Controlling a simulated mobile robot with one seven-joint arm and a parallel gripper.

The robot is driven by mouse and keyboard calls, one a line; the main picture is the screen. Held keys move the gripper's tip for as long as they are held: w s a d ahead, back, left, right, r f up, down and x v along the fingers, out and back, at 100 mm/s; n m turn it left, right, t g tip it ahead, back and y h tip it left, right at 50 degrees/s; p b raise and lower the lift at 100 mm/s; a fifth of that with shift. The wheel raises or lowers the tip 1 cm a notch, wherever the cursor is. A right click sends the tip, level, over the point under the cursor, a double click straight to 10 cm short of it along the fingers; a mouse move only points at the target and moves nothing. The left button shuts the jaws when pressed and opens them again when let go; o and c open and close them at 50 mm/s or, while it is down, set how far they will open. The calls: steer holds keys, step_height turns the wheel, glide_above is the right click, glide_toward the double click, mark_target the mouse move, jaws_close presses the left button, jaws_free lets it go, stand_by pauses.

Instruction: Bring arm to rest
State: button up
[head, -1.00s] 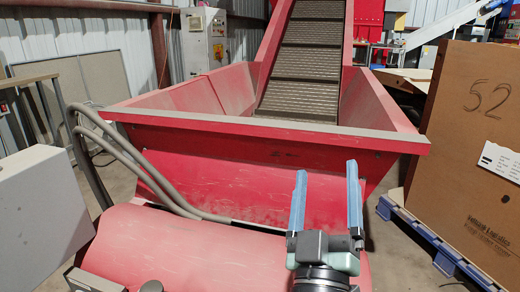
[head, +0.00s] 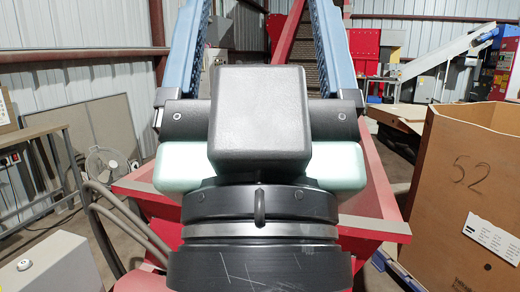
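My gripper (head: 262,40) fills the middle of the head view, close to the camera. Its two long blue fingers point up and stand wide apart. Nothing shows between them except the background, so it is open and empty. My gripper's dark body and wrist hide most of the red hopper (head: 385,205) behind it. No cable scrap is visible.
A large cardboard box (head: 440,200) marked 52 stands at the right on a blue pallet. A grey cabinet (head: 60,265) is at the lower left, with grey hoses (head: 105,235) beside it. A fan (head: 106,165) and metal railing stand further back left.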

step_height(320, 180, up, 21)
steer(key=p, duration=1.8)
steer(key=shift+f, duration=0.15)
